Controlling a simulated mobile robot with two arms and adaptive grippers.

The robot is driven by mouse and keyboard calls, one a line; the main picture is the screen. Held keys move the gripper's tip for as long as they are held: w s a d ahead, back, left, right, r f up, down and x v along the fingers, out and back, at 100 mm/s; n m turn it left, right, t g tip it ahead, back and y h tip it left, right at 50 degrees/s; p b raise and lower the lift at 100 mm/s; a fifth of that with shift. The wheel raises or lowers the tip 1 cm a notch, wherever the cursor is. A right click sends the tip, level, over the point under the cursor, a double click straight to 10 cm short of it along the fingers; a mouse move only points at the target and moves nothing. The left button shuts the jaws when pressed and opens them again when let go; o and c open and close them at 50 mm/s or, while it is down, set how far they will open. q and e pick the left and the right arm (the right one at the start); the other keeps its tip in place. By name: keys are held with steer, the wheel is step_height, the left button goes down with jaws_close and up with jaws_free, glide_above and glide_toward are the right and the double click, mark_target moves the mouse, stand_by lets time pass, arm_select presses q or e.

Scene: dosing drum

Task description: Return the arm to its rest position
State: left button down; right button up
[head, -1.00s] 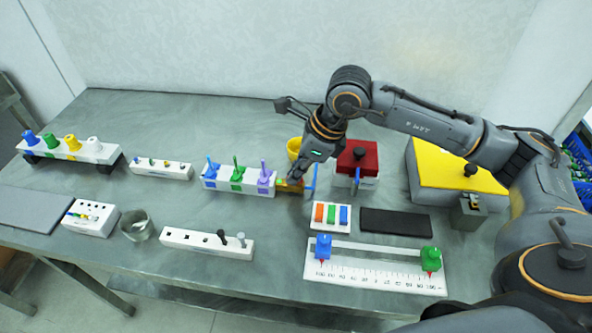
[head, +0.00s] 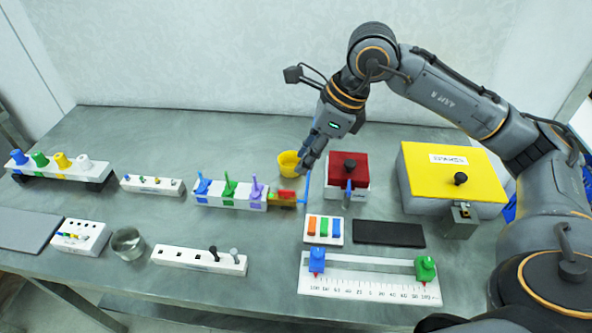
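My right gripper (head: 305,166) points down above the middle of the table, just right of the yellow cup (head: 287,166) in the picture. Its fingers look close together, but at this angle I cannot tell whether they are open or shut, and no held object shows. Below it are a small yellow, red and green block (head: 285,198) and an upright blue bar (head: 308,186). I cannot tell whether the fingertips are clear of the bar's top. My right arm arches in from the right. My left gripper is not in view.
A red-lidded box (head: 348,167) and a yellow-lidded box (head: 452,180) stand to the right. A ruler slide (head: 365,283) lies in front. The back left of the table is clear.

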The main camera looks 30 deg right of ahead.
steer(key=shift+v, duration=1.15)
